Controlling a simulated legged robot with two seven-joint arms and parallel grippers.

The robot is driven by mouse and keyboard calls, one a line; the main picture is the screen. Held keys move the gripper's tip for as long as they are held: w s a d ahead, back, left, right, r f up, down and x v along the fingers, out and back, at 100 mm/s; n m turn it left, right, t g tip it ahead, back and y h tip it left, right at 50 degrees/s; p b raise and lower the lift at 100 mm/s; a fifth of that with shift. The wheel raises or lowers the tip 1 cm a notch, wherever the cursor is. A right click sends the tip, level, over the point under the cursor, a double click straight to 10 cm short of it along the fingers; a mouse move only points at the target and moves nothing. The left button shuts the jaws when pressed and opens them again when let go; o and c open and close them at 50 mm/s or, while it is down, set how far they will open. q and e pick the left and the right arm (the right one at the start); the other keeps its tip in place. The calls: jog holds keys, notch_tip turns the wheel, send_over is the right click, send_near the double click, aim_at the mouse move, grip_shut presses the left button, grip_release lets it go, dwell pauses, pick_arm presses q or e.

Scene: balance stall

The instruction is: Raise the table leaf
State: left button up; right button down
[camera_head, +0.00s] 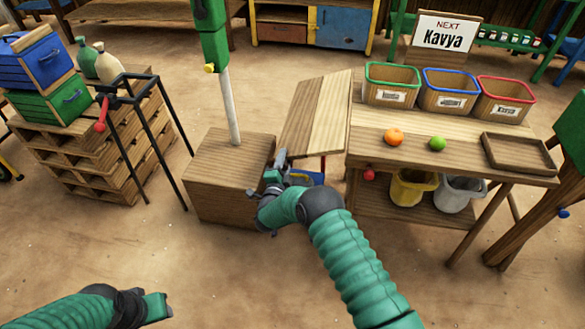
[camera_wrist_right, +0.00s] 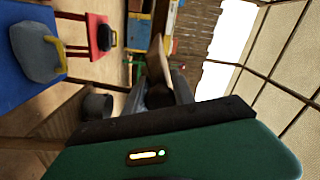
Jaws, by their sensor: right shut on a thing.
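The table leaf (camera_head: 318,112) is a plank panel at the left end of the wooden table (camera_head: 450,165). It stands out from the table's left end and looks tilted, not flush with the top. My right gripper (camera_head: 280,163) is at the leaf's near left corner, shut on its edge; the arm hides part of the contact. In the right wrist view, a wooden edge (camera_wrist_right: 155,62) shows between the dark fingers (camera_wrist_right: 160,92). My left gripper (camera_head: 158,306) is low at the left, far from the leaf; its jaws are unclear.
A wooden block with a post (camera_head: 228,170) stands just left of the leaf. The tabletop holds an orange (camera_head: 394,137), a green fruit (camera_head: 437,144), a tray (camera_head: 518,152) and three rimmed bins (camera_head: 450,92). A red knob (camera_head: 369,175) sits below the table's left end. The near floor is clear.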

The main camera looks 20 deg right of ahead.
notch_tip(320, 180, up, 8)
jog(key=m+p, duration=0.2)
jog(key=m, duration=0.2)
jog(key=shift+w+a+r+p, duration=0.15)
jog(key=shift+w+a+p, duration=0.15)
jog(key=shift+a+p, duration=0.1)
jog(key=shift+m, duration=0.3)
jog(key=c, duration=1.1)
grip_release()
jog(key=shift+s, duration=0.1)
jog(key=p+v, duration=0.2)
jog(key=v, duration=1.4)
jog(key=shift+s+a+p, duration=0.15)
jog(key=shift+s+p, duration=0.25)
jog(key=shift+w, duration=0.1)
